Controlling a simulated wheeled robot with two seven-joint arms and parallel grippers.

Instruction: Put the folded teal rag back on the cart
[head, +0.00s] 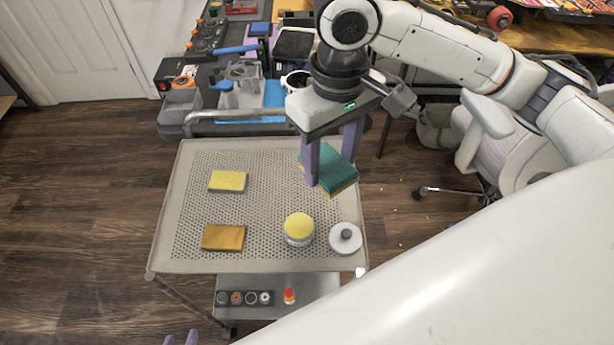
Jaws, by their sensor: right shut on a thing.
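The folded teal rag (334,167) is a thick teal block with a yellow-orange lower edge. My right gripper (332,168) is shut on it, with one purple finger on each side, pointing down. The rag is over the back right corner of the cart's perforated top (262,185), slightly tilted. I cannot tell whether it touches the surface. Of my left gripper (181,339), only two purple fingertips show at the bottom edge, apart with nothing visible between them.
The cart top carries a yellow sponge (228,181), an orange-brown block (223,237), a yellow-lidded jar (299,229) and a white round lidded container (345,239). Its middle is bare. The lower shelf (318,283) holds small items. A cluttered bench (207,62) stands behind.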

